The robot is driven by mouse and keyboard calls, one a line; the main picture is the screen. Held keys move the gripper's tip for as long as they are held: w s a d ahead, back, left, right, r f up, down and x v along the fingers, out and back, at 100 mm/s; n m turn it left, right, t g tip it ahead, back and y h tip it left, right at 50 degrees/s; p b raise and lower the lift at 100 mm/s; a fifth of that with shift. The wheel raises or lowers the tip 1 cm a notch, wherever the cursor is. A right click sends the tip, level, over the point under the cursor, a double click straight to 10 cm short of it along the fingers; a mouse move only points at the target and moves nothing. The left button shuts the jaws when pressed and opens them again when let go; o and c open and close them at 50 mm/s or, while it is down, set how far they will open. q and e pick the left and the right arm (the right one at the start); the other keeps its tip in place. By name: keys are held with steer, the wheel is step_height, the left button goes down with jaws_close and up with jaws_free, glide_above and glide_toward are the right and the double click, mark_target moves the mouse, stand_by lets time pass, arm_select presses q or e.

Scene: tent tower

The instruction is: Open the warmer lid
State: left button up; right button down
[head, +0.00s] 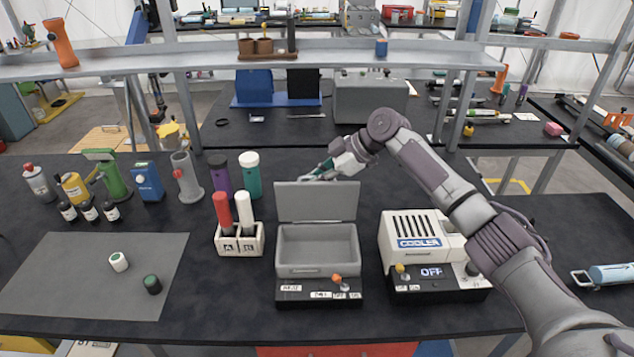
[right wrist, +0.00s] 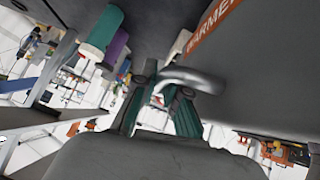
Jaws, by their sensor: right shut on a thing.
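The warmer is a grey box (head: 337,262) near the front middle of the bench. Its lid (head: 316,203) stands raised at the back, about upright, and the inside shows empty. In the right wrist view the lid's face (right wrist: 260,70) carries an orange "WARMER" label and a curved metal handle (right wrist: 195,78). My right gripper (head: 318,173) is behind the lid's top edge, partly hidden by it. In the wrist view its fingers (right wrist: 165,90) are closed on the handle. My left gripper is out of view.
A white cooler (head: 418,235) reading OFF stands right of the warmer, below my right arm. A holder (head: 240,240) with a red and a white tube stands to the left. A shelf (head: 250,63) crosses above the bench. A grey mat (head: 70,280) lies at left.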

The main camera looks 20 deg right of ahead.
steer(key=shift+w, duration=0.2)
stand_by(0.3)
steer(key=c, duration=1.5)
jaws_free()
steer(key=shift+d, duration=0.1)
steer(key=v, duration=1.2)
steer(key=shift+s+f, duration=0.1)
